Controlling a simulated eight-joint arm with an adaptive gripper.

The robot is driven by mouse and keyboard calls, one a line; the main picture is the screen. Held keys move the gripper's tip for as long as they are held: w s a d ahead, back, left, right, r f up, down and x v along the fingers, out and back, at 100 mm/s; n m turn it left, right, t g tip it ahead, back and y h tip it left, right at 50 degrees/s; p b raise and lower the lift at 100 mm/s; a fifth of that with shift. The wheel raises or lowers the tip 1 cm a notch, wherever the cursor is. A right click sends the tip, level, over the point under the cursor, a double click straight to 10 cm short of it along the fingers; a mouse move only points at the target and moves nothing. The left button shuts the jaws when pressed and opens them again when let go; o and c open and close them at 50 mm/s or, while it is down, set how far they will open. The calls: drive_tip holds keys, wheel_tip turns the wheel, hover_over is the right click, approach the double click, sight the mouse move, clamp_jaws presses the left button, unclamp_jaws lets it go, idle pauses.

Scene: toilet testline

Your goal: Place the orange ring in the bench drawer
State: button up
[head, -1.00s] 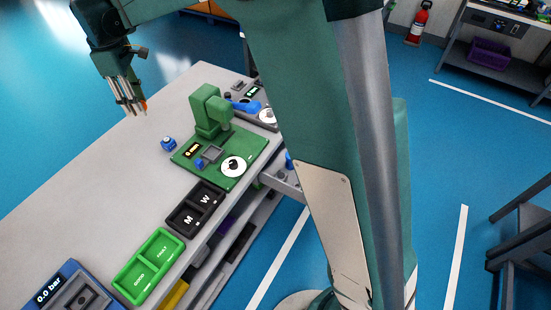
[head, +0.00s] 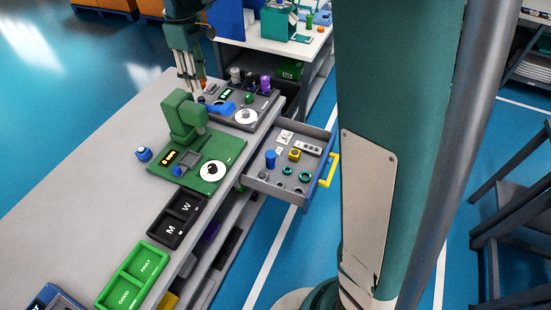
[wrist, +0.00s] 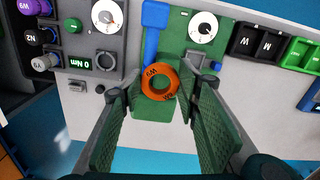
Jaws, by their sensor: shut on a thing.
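The orange ring (wrist: 173,88) is held between the fingertips of my gripper (wrist: 160,88) in the wrist view. In the head view my gripper (head: 194,84) points down beside the green press (head: 182,115), above the bench (head: 95,130), with a small bit of the ring (head: 203,84) showing at its tips. The grey bench drawer (head: 318,165), with a yellow handle (head: 328,170), is pulled out at the bench's right side, to the right of and lower than my gripper.
The drawer holds a blue cylinder (head: 270,158), a yellow block (head: 295,154), teal rings (head: 304,176) and other small parts. A black W/M tray (head: 180,217) and a green tray (head: 133,275) stand on the near bench. A second bench (head: 300,48) is behind.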

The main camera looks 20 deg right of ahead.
drive_tip(key=s+d+m+b, duration=0.1)
drive_tip(key=s+d+m, duration=0.1)
drive_tip(key=d, duration=0.8)
drive_tip(key=s+d+m, duration=0.2)
drive_tip(key=d, duration=0.9)
drive_tip(key=m+b, duration=0.2)
drive_tip(key=m, duration=0.2)
hover_over(312, 164)
wheel_tip(312, 164, down, 24)
drive_tip(key=shift+f, duration=0.65)
drive_tip(key=shift+s+f, duration=0.1)
wheel_tip(312, 164, down, 14)
drive_tip(key=b, duration=0.2)
drive_tip(key=shift+b, duration=0.35)
drive_tip(key=shift+f+b, duration=0.5)
drive_tip(key=shift+f, duration=1.4)
drive_tip(key=shift+f, duration=0.15)
